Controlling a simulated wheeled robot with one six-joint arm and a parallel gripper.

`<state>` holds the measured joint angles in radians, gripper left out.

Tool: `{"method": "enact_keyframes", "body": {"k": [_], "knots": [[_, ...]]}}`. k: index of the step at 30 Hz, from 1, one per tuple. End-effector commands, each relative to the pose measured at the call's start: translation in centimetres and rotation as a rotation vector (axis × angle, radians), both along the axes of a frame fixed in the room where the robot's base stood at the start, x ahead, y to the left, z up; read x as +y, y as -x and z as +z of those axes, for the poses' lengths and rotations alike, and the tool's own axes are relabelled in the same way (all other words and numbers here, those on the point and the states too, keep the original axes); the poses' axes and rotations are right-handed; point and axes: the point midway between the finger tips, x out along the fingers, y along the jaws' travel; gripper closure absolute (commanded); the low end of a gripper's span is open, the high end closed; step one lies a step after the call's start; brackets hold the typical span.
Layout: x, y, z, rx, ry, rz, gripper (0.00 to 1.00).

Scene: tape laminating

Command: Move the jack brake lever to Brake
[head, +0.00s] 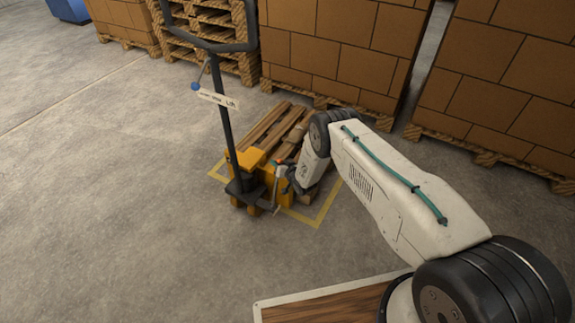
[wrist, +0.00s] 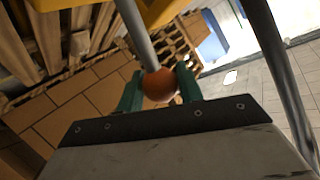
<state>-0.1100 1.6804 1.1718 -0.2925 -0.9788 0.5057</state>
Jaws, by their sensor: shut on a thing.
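A yellow pallet jack (head: 250,160) with a dark upright handle (head: 222,115) stands in front of a wooden pallet. The jack brake lever (head: 276,185) is a thin grey rod low on the jack's right side, nearly upright, with an orange-red ball knob (head: 280,162). My gripper (head: 285,167) reaches down to it from the right. In the wrist view, the green fingers of my gripper (wrist: 160,84) are shut on the knob (wrist: 160,86), one on each side. The lever rod (wrist: 136,35) runs up from the knob in that view. I cannot read any brake marking.
A small lever with a blue knob (head: 195,87) and a label plate (head: 218,98) is on the handle. The slatted pallet (head: 265,135) lies inside yellow floor lines (head: 325,208). Stacked boxes (head: 335,45) stand behind. The floor at left is clear.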

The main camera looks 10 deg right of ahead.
Motion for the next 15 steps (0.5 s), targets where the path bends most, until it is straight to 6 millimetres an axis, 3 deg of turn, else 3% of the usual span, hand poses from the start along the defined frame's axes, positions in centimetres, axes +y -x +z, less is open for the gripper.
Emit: {"method": "enact_keyframes", "body": {"k": [15], "knots": [[-0.24, -0.68, -0.49, -0.002, 0.003, 0.009, 1.00]]}}
